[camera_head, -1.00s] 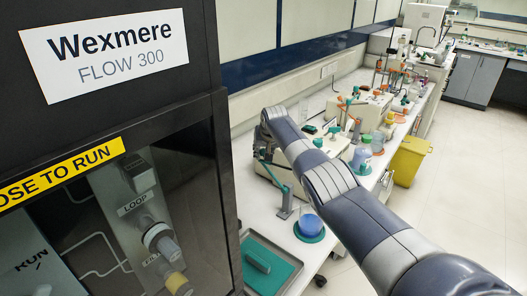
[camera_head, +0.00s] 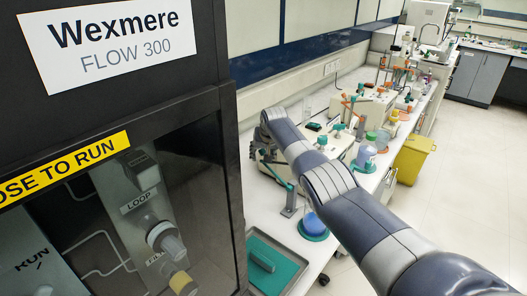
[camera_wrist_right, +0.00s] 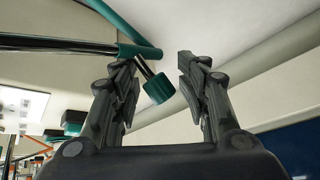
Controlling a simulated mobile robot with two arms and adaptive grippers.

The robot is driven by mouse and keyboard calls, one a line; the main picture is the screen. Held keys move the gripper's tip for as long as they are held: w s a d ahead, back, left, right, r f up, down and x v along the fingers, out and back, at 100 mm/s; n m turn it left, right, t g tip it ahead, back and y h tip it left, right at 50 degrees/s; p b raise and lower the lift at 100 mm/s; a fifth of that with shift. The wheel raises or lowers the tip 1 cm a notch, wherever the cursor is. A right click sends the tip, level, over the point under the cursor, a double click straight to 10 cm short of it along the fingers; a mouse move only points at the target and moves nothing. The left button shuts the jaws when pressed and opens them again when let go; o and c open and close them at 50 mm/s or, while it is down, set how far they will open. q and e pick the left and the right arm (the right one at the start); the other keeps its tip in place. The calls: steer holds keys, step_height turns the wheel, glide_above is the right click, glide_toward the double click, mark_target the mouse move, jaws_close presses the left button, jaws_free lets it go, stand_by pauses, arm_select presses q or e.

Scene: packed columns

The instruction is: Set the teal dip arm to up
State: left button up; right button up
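The teal dip arm (camera_head: 274,174) slants up and left from a grey post beside a blue-filled flask (camera_head: 313,223) in the head view. In the right wrist view, the teal and black rods of an arm (camera_wrist_right: 135,50) cross the upper left, and a short rod ends in a teal knob (camera_wrist_right: 158,88). My right gripper (camera_wrist_right: 156,62) is open, with the knob showing between its fingers; I cannot tell whether they touch it. My left gripper is not in view.
A dark Wexmere cabinet (camera_head: 120,105) fills the left of the head view. A teal tray (camera_head: 275,265) lies beside it. Other bench instruments with orange and teal arms (camera_head: 350,108) stand farther back. A yellow bin (camera_head: 413,160) stands on the floor, which is clear at right.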

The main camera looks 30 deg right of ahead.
steer(key=shift+d+r, duration=0.1)
steer(key=shift+r, duration=0.15)
steer(key=shift+r, duration=0.1)
steer(key=shift+s+r, duration=0.35)
steer(key=shift+r, duration=0.2)
steer(key=v, duration=1)
steer(key=shift+s, duration=0.3)
steer(key=shift+a, duration=0.2)
